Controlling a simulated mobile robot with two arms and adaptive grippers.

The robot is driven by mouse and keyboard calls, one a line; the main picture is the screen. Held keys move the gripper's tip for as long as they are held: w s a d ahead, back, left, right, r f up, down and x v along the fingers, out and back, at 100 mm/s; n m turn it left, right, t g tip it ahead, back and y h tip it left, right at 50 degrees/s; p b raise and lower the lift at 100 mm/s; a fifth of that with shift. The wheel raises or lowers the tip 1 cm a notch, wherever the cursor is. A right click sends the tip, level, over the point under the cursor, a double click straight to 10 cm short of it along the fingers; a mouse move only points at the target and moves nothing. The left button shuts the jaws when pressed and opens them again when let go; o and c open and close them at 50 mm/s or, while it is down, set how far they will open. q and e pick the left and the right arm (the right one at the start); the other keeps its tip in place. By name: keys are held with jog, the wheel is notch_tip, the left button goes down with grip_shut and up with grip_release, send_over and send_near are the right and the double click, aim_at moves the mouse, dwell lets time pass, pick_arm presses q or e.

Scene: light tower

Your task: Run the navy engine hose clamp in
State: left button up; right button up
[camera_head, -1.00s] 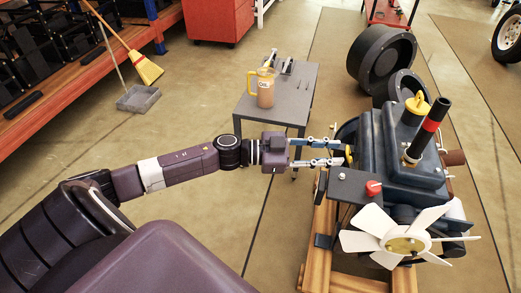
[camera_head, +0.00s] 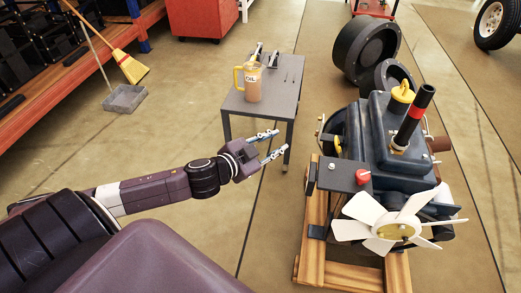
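The navy engine (camera_head: 376,130) stands on a wooden pallet frame at the right, with a white fan (camera_head: 400,228) at its front and a red-banded black pipe (camera_head: 413,117) on top. I cannot make out the hose clamp; it is too small or hidden. My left gripper (camera_head: 282,143) is in front of the grey table, left of the engine and clear of it. Its two fingers are apart with nothing between them. My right gripper is out of view.
A grey table (camera_head: 262,104) holds an oil jug (camera_head: 252,83) and small tools. Black wheels (camera_head: 366,52) lie behind the engine. A broom (camera_head: 130,66) and dustpan (camera_head: 125,98) are at left. Floor between my arm and the engine is clear.

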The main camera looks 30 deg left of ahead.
pick_arm(q)
jog(key=shift+s+a+f+g+y, duration=0.3)
jog(key=shift+s+a+f+y, duration=0.3)
jog(key=shift+s+a, duration=0.15)
jog(key=shift+s+a+f+g+y, duration=0.3)
jog(key=shift+s+a+f+y, duration=0.3)
jog(key=shift+s, duration=0.2)
